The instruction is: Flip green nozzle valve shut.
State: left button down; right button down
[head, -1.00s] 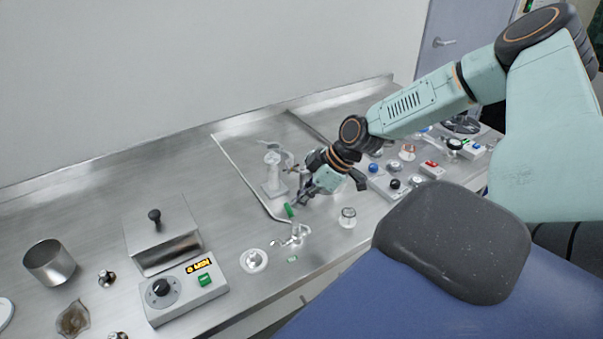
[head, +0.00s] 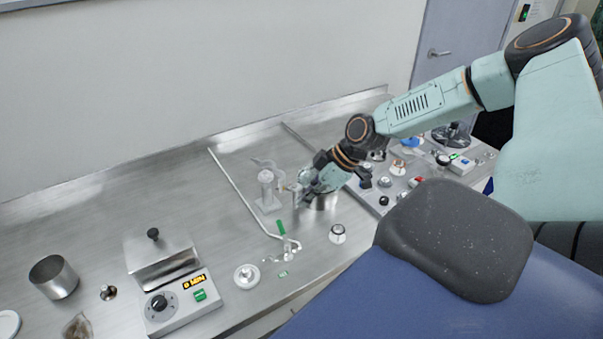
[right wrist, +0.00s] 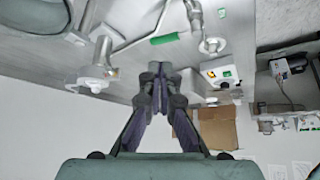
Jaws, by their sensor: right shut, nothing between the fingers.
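The green nozzle valve handle (head: 281,228) stands up at a tilt from a thin metal fitting near the counter's front edge, at the end of a bent pipe. In the right wrist view the green handle (right wrist: 164,39) lies beyond the fingertips, with a gap. My right gripper (head: 300,195) is just behind and to the right of the handle in the head view, apart from it. In the right wrist view its fingers (right wrist: 160,78) are together at the tips, with nothing between them. My left gripper is not in view.
A glass stand (head: 267,190) is left of my right gripper, and a metal cup (head: 325,201) is partly hidden behind it. A small jar (head: 338,234) and a round white dish (head: 247,276) flank the valve. A hotplate (head: 172,305) stands left.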

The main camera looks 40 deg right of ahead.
jog(key=d+r+p, duration=0.1)
jog(key=s+d+r+p, duration=0.1)
jog(key=p, duration=0.1)
jog(key=d+r+p, duration=0.1)
jog(key=r, duration=0.1)
jog(key=shift+s+d, duration=0.1)
jog(key=shift+s, duration=0.15)
jog(key=shift+a+r, duration=0.1)
jog(key=shift+a, duration=0.1)
dwell(0.3)
jog(key=shift+w, duration=0.1)
